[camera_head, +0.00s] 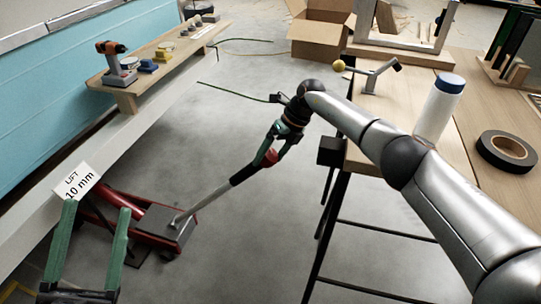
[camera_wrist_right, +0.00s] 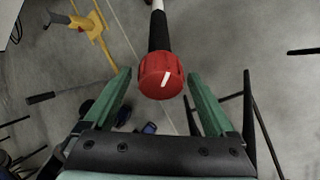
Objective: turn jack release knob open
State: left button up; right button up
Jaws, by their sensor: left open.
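The red release knob (camera_wrist_right: 161,76) is at the end of the jack's black-gripped handle, and a white line marks its face. It also shows small in the head view (camera_head: 271,158). My right gripper (camera_wrist_right: 158,88) is open, with one green finger on either side of the knob; I see gaps on both sides. The head view shows this gripper (camera_head: 264,151) at the handle's upper end. The red floor jack (camera_head: 150,222) is low at the left, partly under the pale beam. My left gripper (camera_head: 97,207) is open and empty in front of the jack.
A "LIFT 10 mm" sign (camera_head: 78,183) is at the beam (camera_head: 130,130). A wooden workbench (camera_head: 395,95) on black legs stands right, with a white bottle (camera_head: 438,108) and black tape roll (camera_head: 506,152). A yellow stand (camera_wrist_right: 88,24) shows in the wrist view. Floor around the handle is clear.

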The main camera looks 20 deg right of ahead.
aim_at(271, 154)
jog(key=shift+d+r, duration=0.2)
jog(key=shift+r, duration=0.2)
jog(key=p+v, duration=0.2)
jog(key=v, duration=0.3)
jog(key=shift+r, duration=0.1)
pick_arm(q)
jog(key=w+f+n+g+y, duration=0.1)
jog(key=f+n+g+y, duration=0.1)
jog(key=f, duration=0.6)
jog(key=w+a+f+n+g+y+p, duration=0.1)
jog(key=w+f+n+g+y, duration=0.1)
jog(key=f, duration=0.6)
jog(key=shift+a+f+n+g+y, duration=0.15)
jog(key=shift+f+n+g+y, duration=0.3)
jog(key=shift+g+y, duration=0.6)
pick_arm(e)
jog(key=v, duration=0.6)
jog(key=shift+d+r, duration=0.2)
pick_arm(q)
jog(key=shift+r, duration=0.1)
pick_arm(e)
jog(key=shift+s, duration=0.1)
